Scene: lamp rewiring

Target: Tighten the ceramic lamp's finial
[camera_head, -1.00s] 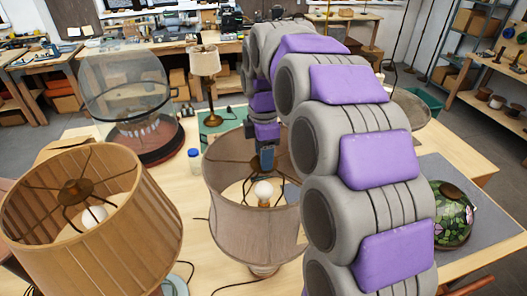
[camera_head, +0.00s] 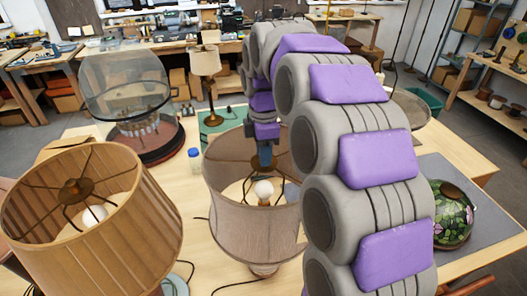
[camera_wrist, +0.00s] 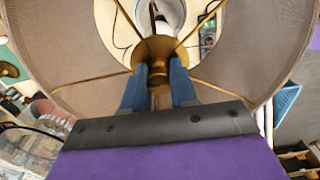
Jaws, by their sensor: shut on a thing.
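The lamp with the grey-beige drum shade (camera_head: 240,225) stands upright in the middle of the table. Its bulb (camera_head: 264,190) shows inside, and its base is mostly hidden by the shade. My gripper (camera_head: 265,158) reaches down from above to the shade's top opening. In the wrist view, the blue fingers of my gripper (camera_wrist: 158,85) are shut on the brass finial (camera_wrist: 159,76) at the centre of the shade's spider. The brass spider arms (camera_wrist: 208,84) spread from the hub to the shade's rim. The finial is hidden behind my gripper in the head view.
A pleated tan shade lamp (camera_head: 100,235) stands close on the left. A glass dome (camera_head: 125,85) on a dark red base is behind it. A small blue-capped bottle (camera_head: 194,160) stands nearby. A stained-glass shade (camera_head: 452,215) lies on the grey mat (camera_head: 430,170) at right.

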